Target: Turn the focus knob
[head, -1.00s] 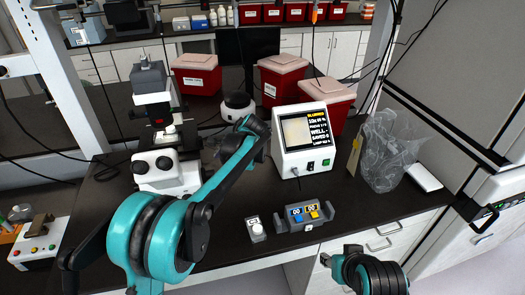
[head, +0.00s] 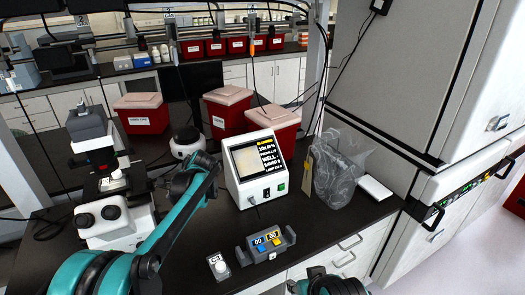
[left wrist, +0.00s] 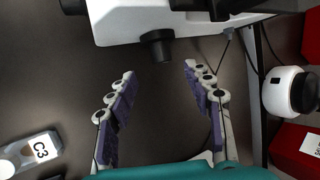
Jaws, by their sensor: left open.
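The white microscope (head: 125,228) stands on the dark bench at the left of the head view. In the left wrist view its white body (left wrist: 115,20) fills the top, and a black round knob (left wrist: 157,45) sticks out from it. My left gripper (left wrist: 159,70) is open and empty, its two fingers spread on either side of the knob's line. The knob lies just past the fingertips, apart from them. In the head view my left arm reaches across to the microscope's right side. My right gripper is at the bottom edge of the head view, mostly cut off.
A screen unit (head: 232,190) stands right of my left arm. A round white device (left wrist: 285,95), red bins (head: 142,115) and a plastic bag (head: 340,170) stand around.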

